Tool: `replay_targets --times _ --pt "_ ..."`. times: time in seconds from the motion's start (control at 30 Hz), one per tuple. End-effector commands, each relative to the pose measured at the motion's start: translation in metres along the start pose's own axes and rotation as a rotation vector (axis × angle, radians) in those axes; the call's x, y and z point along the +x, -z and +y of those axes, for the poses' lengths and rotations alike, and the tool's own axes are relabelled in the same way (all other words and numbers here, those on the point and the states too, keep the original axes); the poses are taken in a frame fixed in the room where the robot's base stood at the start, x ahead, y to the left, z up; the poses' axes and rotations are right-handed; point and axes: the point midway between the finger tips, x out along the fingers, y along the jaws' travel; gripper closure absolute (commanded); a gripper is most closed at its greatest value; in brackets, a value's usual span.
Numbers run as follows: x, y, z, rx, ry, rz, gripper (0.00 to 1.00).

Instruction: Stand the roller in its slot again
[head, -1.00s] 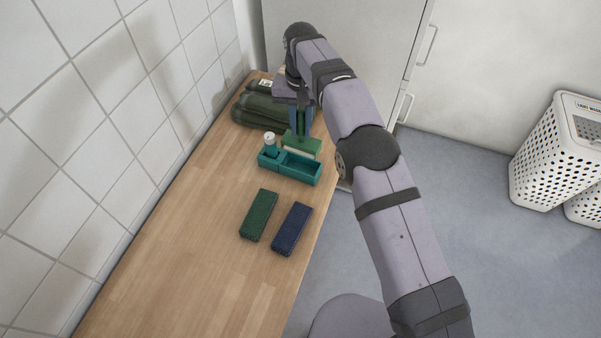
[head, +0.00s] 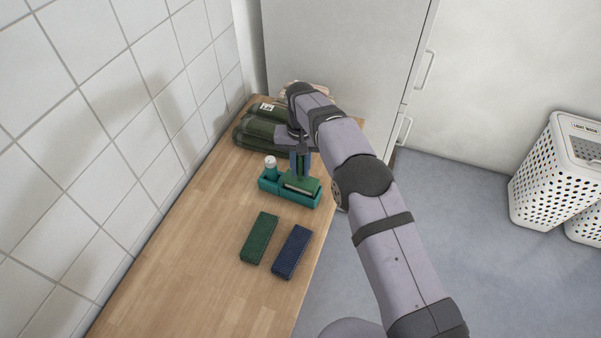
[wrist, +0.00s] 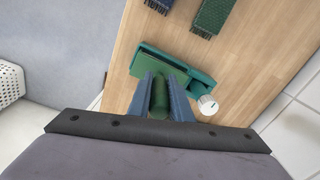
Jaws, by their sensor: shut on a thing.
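A teal caddy (head: 272,190) stands on the wooden counter; it also shows in the wrist view (wrist: 203,77). My gripper (head: 300,150) is shut on the upright green handle (wrist: 159,97) of a brush-like tool. The tool's green block head (head: 300,184) is at the caddy's larger right compartment. I cannot tell whether it rests on the compartment's floor.
A green cloth block (head: 259,238) and a navy one (head: 291,252) lie in front of the caddy. Dark green rolled items (head: 262,127) lie behind it by the tiled wall. The counter's near part is clear. A white basket (head: 560,170) stands at the right.

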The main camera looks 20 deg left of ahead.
Motion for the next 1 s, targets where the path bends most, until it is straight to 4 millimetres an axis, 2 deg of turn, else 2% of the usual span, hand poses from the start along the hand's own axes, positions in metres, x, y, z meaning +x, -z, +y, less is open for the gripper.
replay_targets --times 0.23,0.67,0.7,0.73,1.0 --pt "0.025 0.000 0.000 0.000 0.000 -0.001 1.00" --pt "0.032 0.000 0.000 0.000 0.000 0.000 1.00" --pt "0.031 0.000 0.000 0.000 0.000 -0.001 0.72" --pt "0.031 0.000 0.000 0.000 0.000 -0.001 0.65" --pt "0.031 -0.001 0.000 0.000 -0.001 -0.001 0.63"
